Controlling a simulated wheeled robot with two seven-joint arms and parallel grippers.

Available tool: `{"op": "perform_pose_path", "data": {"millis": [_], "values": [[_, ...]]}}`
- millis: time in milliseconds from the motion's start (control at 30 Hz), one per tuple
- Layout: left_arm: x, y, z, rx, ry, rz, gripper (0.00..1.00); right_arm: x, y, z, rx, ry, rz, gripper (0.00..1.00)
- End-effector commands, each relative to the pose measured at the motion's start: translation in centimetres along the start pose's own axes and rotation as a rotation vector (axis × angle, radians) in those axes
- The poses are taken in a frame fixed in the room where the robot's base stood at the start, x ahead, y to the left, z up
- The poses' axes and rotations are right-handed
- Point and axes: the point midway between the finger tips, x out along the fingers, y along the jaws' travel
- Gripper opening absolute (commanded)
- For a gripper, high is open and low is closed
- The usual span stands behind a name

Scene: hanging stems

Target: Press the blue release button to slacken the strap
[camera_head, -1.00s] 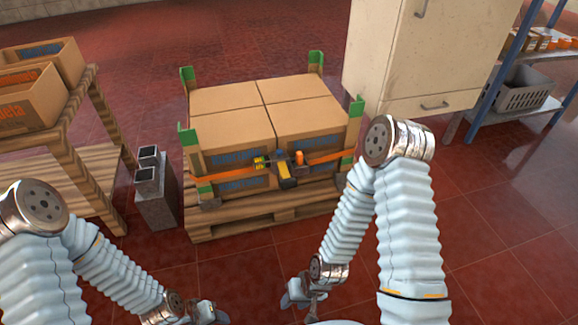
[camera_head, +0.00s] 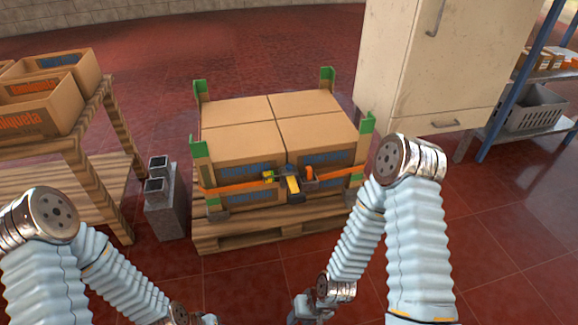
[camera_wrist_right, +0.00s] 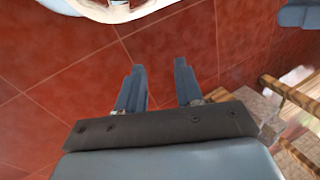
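An orange strap (camera_head: 236,187) runs around the cardboard boxes (camera_head: 240,147) on a wooden pallet (camera_head: 230,238). Its buckle (camera_head: 289,184) sits at the front middle, with a yellow handle and small yellow and orange parts. I cannot make out a blue button on it. My right gripper (camera_head: 303,308) is low in front of the pallet, apart from the strap. In the right wrist view its two fingers (camera_wrist_right: 160,84) are spread with nothing between them. My left gripper (camera_head: 208,319) is at the bottom edge of the head view, mostly cut off.
A wooden rack (camera_head: 108,150) with open cartons stands at the left. A cream cabinet (camera_head: 440,60) and a blue-framed shelf (camera_head: 500,105) with a grey crate are at the right. The floor before the pallet is clear.

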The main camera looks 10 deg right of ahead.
Motion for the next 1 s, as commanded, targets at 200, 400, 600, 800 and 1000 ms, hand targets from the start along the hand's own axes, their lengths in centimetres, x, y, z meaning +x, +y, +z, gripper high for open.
{"op": "perform_pose_path", "data": {"millis": [200,400,600,800,1000], "values": [[0.00,0.00,0.00,0.000,0.000,0.000,0.43,0.00,0.00,0.00,0.000,0.000,0.000,0.01],[0.00,0.00,0.00,0.000,0.000,0.000,0.43,0.00,0.00,0.00,0.000,0.000,0.000,0.00],[0.00,0.00,0.00,0.000,0.000,0.000,0.43,0.00,0.00,0.00,0.000,0.000,0.000,0.00],[0.00,0.00,0.00,0.000,0.000,0.000,0.43,0.00,0.00,0.00,0.000,0.000,0.000,0.00],[0.00,0.00,0.00,0.000,0.000,0.000,0.43,0.00,0.00,0.00,0.000,0.000,0.000,0.00]]}}
